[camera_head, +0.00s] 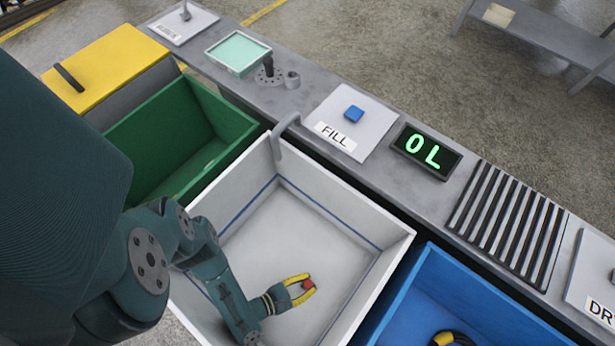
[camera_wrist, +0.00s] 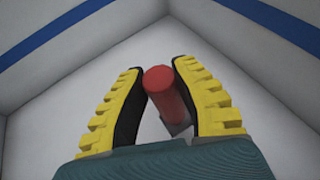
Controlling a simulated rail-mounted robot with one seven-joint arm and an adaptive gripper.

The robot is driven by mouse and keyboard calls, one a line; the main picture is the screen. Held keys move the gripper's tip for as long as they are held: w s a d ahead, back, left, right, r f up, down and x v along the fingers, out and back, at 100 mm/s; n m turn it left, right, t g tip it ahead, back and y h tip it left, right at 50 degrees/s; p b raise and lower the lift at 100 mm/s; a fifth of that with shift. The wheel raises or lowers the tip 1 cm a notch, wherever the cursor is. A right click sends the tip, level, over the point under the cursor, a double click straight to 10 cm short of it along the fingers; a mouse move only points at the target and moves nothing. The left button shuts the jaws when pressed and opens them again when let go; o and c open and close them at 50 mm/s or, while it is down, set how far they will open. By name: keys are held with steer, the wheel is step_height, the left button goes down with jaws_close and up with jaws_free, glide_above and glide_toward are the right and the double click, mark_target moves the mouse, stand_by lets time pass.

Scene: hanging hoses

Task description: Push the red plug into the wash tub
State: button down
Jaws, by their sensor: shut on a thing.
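The red plug (camera_head: 308,284) is a small red cylinder. In the wrist view the red plug (camera_wrist: 166,92) stands between my two yellow fingers, with a grey piece partly showing at its far end. My gripper (camera_head: 305,285) is shut on the plug, low inside the white wash tub (camera_head: 340,205). In the wrist view my gripper (camera_wrist: 160,85) has its black pads at the plug's sides. The tub is empty of water, with a blue line around its inner walls. I cannot tell whether the plug touches the tub floor; the drain is hidden.
A green bin (camera_head: 225,120) is left of the tub and a blue bin (camera_head: 440,270) is right of it. The tub walls stand close around my arm.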

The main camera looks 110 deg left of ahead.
steer(key=shift+f+b, duration=0.65)
steer(key=shift+f, duration=0.25)
steer(key=c, duration=0.9)
jaws_free()
steer(key=shift+o, duration=0.2)
steer(key=shift+r, duration=0.1)
step_height(320, 180, up, 10)
steer(key=shift+f, duration=0.1)
